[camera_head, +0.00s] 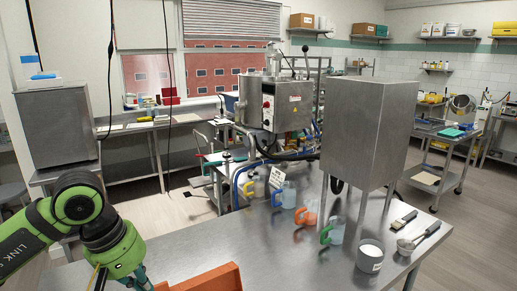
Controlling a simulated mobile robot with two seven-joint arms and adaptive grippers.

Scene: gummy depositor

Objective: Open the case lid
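An orange case-like object (210,279) is at the bottom edge of the head view, on the front of the steel table. Only its upper part shows, with a slanted top edge; the rest is cut off, so I cannot tell how its lid stands. My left arm comes in from the left, green and dark. My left gripper (139,284) points down just left of the orange object. Its fingertips are below the picture, so its opening and any contact are hidden. My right gripper is not in view.
The steel table (205,238) is clear behind the orange object. Several pitchers with coloured handles, such as a green-handled one (334,231), stand further right. A steel box on legs (367,130), a white jar (370,256), a scoop (418,238) and a brush (403,220) are at the right.

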